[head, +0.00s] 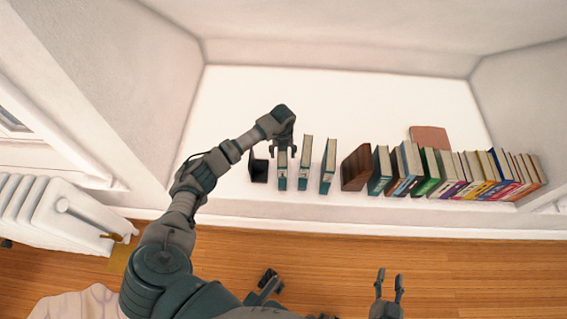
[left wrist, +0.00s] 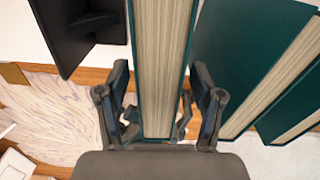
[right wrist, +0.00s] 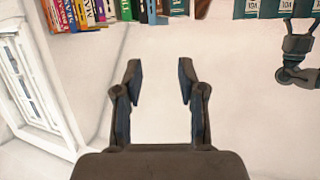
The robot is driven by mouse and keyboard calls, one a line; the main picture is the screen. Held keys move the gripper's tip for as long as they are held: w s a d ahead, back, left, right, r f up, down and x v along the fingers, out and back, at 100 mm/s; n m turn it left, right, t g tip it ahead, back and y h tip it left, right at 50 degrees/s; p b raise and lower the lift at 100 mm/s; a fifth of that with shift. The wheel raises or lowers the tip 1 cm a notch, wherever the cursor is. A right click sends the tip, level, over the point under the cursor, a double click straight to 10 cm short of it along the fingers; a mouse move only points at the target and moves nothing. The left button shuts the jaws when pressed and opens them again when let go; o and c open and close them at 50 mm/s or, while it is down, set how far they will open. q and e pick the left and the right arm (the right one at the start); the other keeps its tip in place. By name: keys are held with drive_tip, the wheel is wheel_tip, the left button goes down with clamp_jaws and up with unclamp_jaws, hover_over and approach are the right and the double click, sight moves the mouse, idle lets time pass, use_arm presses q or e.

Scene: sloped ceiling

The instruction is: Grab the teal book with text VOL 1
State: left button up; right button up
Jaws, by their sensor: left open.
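Three teal books stand on the white ledge in the head view: a left one (head: 282,172), a middle one (head: 304,166) and a right one (head: 327,168). My left gripper (head: 283,147) is open above the left teal book. In the left wrist view its fingers (left wrist: 162,90) are on either side of that book's cream page block (left wrist: 160,50), with gaps showing. Teal spines with white VOL labels (right wrist: 248,8) show in the right wrist view, but I cannot read the numbers. My right gripper (head: 390,276) is open and empty, low in the head view.
A black bookend (head: 259,168) stands just left of the left teal book. A brown wooden block (head: 356,168) stands right of the teal books, then a row of coloured books (head: 450,172). A reddish-brown book (head: 430,138) lies behind that row. The ledge behind is mostly clear.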

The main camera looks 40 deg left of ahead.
use_arm(q)
drive_tip(key=shift+d+f, duration=0.3)
drive_tip(key=shift+f, duration=0.55)
drive_tip(key=shift+a, duration=0.4)
drive_tip(key=shift+c, duration=0.4)
drive_tip(key=shift+a+f, duration=0.15)
drive_tip(key=shift+a, duration=0.15)
drive_tip(key=c, duration=0.8)
drive_tip(key=shift+d, duration=0.1)
clamp_jaws()
drive_tip(key=shift+w+d+r, duration=0.1)
drive_tip(key=shift+d+r, duration=0.1)
drive_tip(key=shift+d, duration=0.25)
drive_tip(key=shift+r, duration=0.1)
use_arm(e)
drive_tip(key=shift+w+r+t, duration=0.5)
drive_tip(key=shift+w+r, duration=0.05)
drive_tip(key=shift+r, duration=0.1)
